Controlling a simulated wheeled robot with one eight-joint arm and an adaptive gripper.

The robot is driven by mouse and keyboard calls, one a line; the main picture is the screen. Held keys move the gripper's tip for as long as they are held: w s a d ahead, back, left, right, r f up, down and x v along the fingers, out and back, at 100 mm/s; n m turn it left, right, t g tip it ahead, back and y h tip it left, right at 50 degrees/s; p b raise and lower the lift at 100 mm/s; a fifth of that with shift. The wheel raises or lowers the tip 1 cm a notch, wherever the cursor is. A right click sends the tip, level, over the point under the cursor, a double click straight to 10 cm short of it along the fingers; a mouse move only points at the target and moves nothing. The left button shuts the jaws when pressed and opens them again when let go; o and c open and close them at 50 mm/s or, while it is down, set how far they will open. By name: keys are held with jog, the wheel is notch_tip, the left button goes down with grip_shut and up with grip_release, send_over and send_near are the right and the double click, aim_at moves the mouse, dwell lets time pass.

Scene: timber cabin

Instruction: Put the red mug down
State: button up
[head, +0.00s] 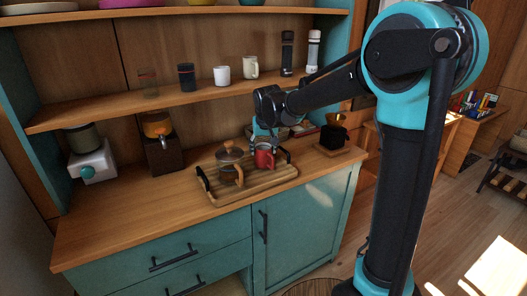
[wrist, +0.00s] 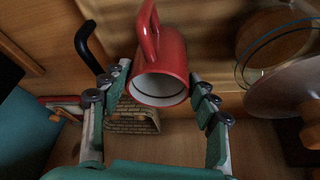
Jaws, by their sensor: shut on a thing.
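The red mug (head: 264,159) is at the right part of the wooden tray (head: 281,175) on the cabinet counter. My gripper (head: 265,141) reaches down to it from above. In the wrist view the mug (wrist: 174,55) lies between the two fingers of my gripper (wrist: 160,80), which are shut on its sides. Its handle points toward the top of that view and its pale open mouth faces the camera. I cannot tell whether its base touches the tray.
A glass pot with a wooden handle (head: 229,172) stands on the tray, close left of the mug. A dark coffee stand (head: 334,138) is to the right. A shelf (head: 185,97) with cups and grinders hangs behind. The counter's front left (head: 130,215) is bare.

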jog(key=shift+f, duration=0.4)
jog(key=o, duration=1.3)
jog(key=shift+f, duration=0.1)
jog(key=shift+o, duration=0.2)
jog(key=v, duration=1.2)
jog(key=s+d+f+m, duration=0.1)
jog(key=s+d+f, duration=0.35)
jog(key=d, duration=0.25)
jog(key=s+d+f, duration=0.3)
jog(key=d+f, duration=0.3)
jog(key=d, duration=0.2)
jog(key=s+d+f, duration=0.5)
jog(key=s+f, duration=0.1)
jog(key=s, duration=0.1)
jog(key=s+d+f+m+h, duration=0.1)
jog(key=s+d+f, duration=0.4)
jog(key=s, duration=0.3)
jog(key=shift+s+f+m, duration=0.15)
jog(key=shift+f+m, duration=0.15)
jog(key=shift+f, duration=0.6)
